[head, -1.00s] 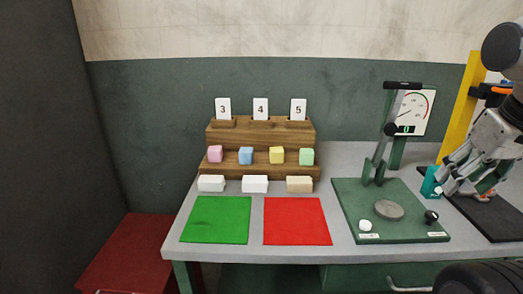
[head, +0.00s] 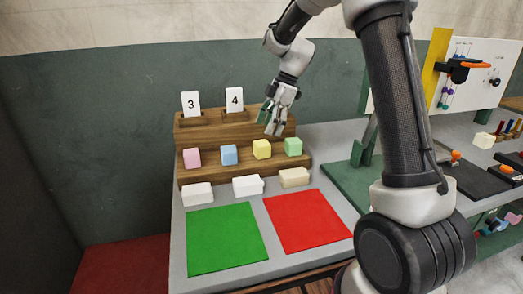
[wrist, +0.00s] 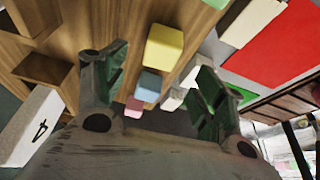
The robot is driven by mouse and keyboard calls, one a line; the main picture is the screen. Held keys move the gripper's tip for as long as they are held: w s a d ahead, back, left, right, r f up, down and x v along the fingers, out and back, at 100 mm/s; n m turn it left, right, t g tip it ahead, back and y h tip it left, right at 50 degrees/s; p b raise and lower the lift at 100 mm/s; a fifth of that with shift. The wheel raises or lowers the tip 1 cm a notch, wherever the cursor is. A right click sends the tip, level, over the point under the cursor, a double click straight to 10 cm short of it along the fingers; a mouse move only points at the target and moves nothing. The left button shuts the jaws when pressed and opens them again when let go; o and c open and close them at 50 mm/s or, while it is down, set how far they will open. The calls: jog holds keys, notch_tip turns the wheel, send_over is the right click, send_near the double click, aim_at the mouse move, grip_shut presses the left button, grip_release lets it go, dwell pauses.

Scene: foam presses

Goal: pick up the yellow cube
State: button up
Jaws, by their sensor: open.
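The yellow cube (head: 262,149) sits on the lower step of the wooden rack (head: 186,178), between the blue cube (head: 229,155) and the green cube (head: 293,146). My gripper (head: 270,131) is open and empty, above and behind the yellow cube near the rack's right end. In the wrist view the yellow cube (wrist: 164,48) shows ahead, between the lines of my two spread fingers (wrist: 152,92), not touched by them. The blue cube (wrist: 148,86) and pink cube (wrist: 133,108) lie in a row beyond it.
The pink cube (head: 192,158) stands at the row's left end. White blocks (head: 248,185) and a beige block (head: 294,177) lie in front of the rack. A green mat (head: 226,238) and red mat (head: 307,220) lie flat before them. Number cards (head: 191,104) stand on the upper step.

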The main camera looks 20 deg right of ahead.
aim_at(262, 143)
jog(key=x, duration=0.7)
jog(key=shift+f, duration=0.35)
jog(key=c, duration=0.9)
